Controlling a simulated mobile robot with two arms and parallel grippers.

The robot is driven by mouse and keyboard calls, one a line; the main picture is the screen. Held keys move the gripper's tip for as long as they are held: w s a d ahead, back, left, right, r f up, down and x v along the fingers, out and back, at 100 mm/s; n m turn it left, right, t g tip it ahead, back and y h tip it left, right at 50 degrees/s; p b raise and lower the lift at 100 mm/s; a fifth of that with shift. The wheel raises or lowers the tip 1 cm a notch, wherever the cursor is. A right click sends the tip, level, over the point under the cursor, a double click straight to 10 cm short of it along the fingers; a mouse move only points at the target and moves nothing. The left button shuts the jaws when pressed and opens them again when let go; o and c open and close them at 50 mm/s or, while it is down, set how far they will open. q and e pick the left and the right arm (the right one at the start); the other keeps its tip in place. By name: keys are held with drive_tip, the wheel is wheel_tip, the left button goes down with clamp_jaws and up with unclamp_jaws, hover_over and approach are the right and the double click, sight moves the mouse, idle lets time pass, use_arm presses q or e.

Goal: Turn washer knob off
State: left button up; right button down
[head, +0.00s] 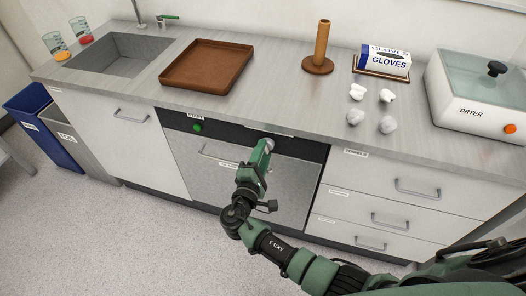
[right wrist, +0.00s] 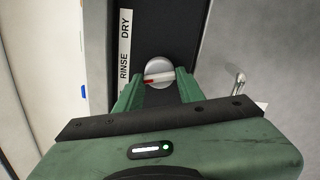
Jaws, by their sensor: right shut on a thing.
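The washer (head: 240,165) is built in under the counter, with a dark control strip along its top. Its round grey knob (head: 270,141) is on that strip, partly hidden by my right gripper (head: 263,153). In the right wrist view the knob (right wrist: 158,69) has a pale bar with a red mark at its left end. The bar lies nearly level in that picture. A label beside it reads RINSE and DRY (right wrist: 125,45). My right gripper (right wrist: 158,88) is shut on the knob, one finger on each side. My left gripper is not in view.
A green button (head: 197,127) is at the strip's left end. A handle (head: 218,156) crosses the washer front. Drawers (head: 370,205) stand to the right. A brown tray (head: 208,66), glove box (head: 384,60) and dryer (head: 475,105) stand on the counter. The floor at left front is clear.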

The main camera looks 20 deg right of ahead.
drive_tip(key=shift+n+p, duration=0.45)
drive_tip(key=shift+n, duration=1.15)
drive_tip(key=shift+f, duration=0.1)
drive_tip(key=c, duration=0.9)
unclamp_jaws()
drive_tip(key=shift+s, duration=0.1)
drive_tip(key=b+v, duration=0.1)
drive_tip(key=v, duration=0.6)
drive_tip(key=shift+s+a, duration=0.3)
